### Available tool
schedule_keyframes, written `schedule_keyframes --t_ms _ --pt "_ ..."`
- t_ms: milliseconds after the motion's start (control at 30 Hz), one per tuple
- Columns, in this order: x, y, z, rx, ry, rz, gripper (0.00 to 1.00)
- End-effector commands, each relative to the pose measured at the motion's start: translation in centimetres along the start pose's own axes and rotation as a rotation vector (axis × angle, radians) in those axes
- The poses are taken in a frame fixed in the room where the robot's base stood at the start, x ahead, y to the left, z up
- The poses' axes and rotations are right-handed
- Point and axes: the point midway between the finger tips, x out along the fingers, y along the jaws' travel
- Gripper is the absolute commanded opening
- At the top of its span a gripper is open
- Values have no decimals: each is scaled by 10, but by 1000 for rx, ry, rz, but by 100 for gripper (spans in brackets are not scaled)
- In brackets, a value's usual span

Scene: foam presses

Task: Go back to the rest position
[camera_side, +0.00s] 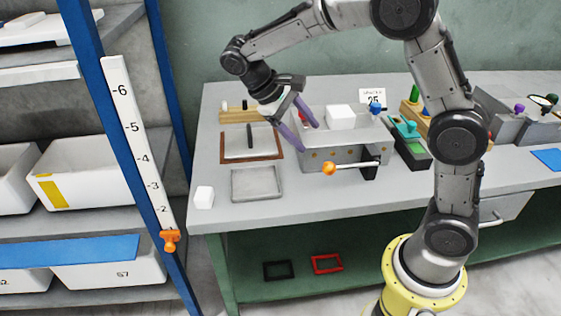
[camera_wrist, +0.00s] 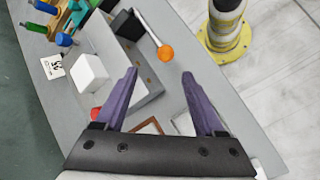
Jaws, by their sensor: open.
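My gripper (camera_side: 304,131) is raised above the workbench (camera_side: 225,207), over the left end of a grey metal press box (camera_side: 340,140). Its purple fingers are spread apart with nothing between them. In the wrist view my gripper (camera_wrist: 165,98) is also open and empty. A white foam block (camera_side: 340,117) sits at the top of the press box, and it shows in the wrist view (camera_wrist: 88,72). A lever with an orange ball knob (camera_side: 329,168) sticks out at the box's front; the knob also shows in the wrist view (camera_wrist: 166,53).
A grey tray (camera_side: 257,184) and a brown-framed plate (camera_side: 250,143) lie left of the press box. A small white cube (camera_side: 204,197) stands at the bench's left corner. A blue-post shelf (camera_side: 90,100) stands left. Coloured tools (camera_side: 405,128) crowd the right.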

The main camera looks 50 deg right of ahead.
Motion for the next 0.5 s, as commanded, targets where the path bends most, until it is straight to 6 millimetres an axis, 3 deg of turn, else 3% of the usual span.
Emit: schedule_keyframes --t_ms 200,500 --pt "-25 30 68 83 165 -101 71" --pt "-17 24 151 126 462 -279 71"
